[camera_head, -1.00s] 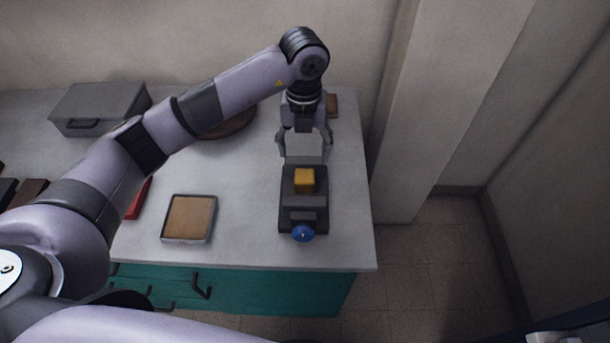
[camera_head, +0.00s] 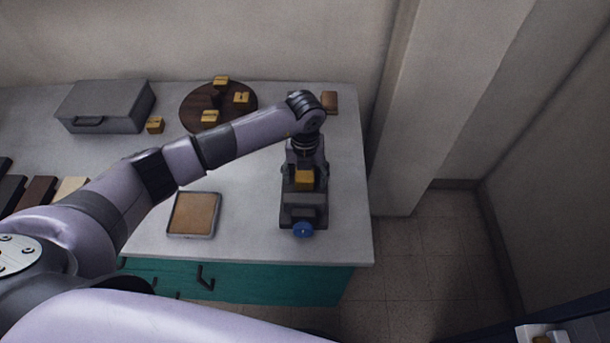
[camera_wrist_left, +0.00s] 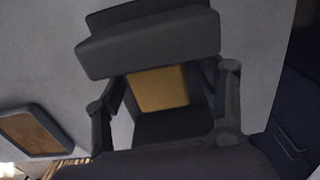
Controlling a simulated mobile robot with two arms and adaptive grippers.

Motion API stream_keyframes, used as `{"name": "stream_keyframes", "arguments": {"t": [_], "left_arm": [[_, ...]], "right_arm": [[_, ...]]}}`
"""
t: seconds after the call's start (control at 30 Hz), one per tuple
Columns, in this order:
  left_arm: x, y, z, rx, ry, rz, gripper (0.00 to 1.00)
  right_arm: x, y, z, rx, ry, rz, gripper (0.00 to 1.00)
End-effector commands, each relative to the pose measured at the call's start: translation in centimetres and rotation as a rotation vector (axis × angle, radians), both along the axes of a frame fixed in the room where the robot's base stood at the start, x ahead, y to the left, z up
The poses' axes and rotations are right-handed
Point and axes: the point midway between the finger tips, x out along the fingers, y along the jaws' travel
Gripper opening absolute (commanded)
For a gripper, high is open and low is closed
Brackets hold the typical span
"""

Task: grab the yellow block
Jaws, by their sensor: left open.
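The yellow block (camera_head: 304,178) sits in a dark grey vise-like fixture (camera_head: 304,212) with a blue knob (camera_head: 303,230), near the right end of the table. My left gripper (camera_head: 305,173) is low over the fixture, with its fingers on either side of the block. In the left wrist view, the yellow block (camera_wrist_left: 158,88) shows between the open fingers of the left gripper (camera_wrist_left: 166,108), with gaps on both sides. The dark fixture (camera_wrist_left: 150,38) partly frames the block there. Contact is not visible. My right gripper is not in view.
A tan-faced tray (camera_head: 193,214) lies left of the fixture. A round brown board (camera_head: 218,107) with several small yellow-brown pieces and a grey box (camera_head: 105,105) stand at the back. A brown block (camera_head: 329,102) is behind my wrist. The table ends just right of the fixture.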

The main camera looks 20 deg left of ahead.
Motion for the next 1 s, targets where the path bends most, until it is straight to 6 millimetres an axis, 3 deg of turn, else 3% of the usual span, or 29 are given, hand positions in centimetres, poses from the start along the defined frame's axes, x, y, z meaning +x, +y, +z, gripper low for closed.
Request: {"name": "stream_keyframes", "arguments": {"t": [0.1,0.87,1.0], "left_arm": [[-0.01,-0.01,-0.01,0.0,0.0,0.0,0.64],[0.0,0.01,0.05,0.0,0.001,0.001,0.14],[0.01,0.0,0.07,0.0,0.0,0.001,0.12]], "right_arm": [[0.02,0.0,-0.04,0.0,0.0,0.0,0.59],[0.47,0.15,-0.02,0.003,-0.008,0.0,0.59],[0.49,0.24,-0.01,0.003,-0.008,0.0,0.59]]}}
